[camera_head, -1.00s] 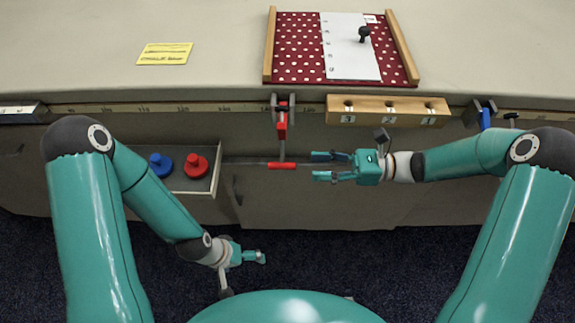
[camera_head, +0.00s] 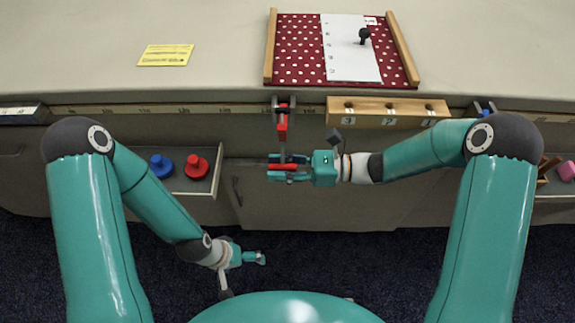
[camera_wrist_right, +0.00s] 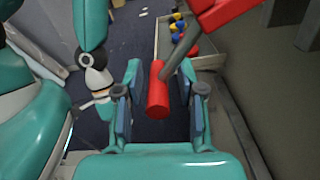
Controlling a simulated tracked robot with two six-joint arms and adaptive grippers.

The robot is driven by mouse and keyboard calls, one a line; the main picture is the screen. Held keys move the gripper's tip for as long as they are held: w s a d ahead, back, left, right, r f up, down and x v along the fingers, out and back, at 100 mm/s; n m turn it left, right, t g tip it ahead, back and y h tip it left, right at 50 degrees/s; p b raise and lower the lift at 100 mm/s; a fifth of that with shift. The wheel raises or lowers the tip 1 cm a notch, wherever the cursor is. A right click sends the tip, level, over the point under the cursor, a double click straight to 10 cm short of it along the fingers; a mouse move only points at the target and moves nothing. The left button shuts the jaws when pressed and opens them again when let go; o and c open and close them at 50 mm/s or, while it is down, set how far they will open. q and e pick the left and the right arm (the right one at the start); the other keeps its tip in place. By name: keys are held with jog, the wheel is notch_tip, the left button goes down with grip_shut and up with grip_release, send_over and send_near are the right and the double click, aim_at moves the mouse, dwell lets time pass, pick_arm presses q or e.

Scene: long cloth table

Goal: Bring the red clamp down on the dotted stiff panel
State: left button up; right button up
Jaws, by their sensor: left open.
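The dotted panel (camera_head: 297,65), red with white dots, lies on the table between two wooden rails, partly covered by a white sheet (camera_head: 345,60) with a black knob. The red clamp (camera_head: 283,125) is on the table's front edge below the panel, its arm hanging down to a red crossbar handle (camera_head: 283,167). My right gripper (camera_head: 275,168) is around this handle. In the right wrist view the red handle (camera_wrist_right: 158,95) lies between the open fingers (camera_wrist_right: 160,105), with gaps on both sides. My left gripper (camera_head: 262,257) is open and empty, low over the floor.
A wooden block (camera_head: 390,112) with numbered tags is fixed along the table edge right of the clamp. A drawer (camera_head: 200,187) with blue and red knobbed pieces stands open at left. A yellow card (camera_head: 165,55) lies on the table. The table's left part is largely clear.

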grip_shut()
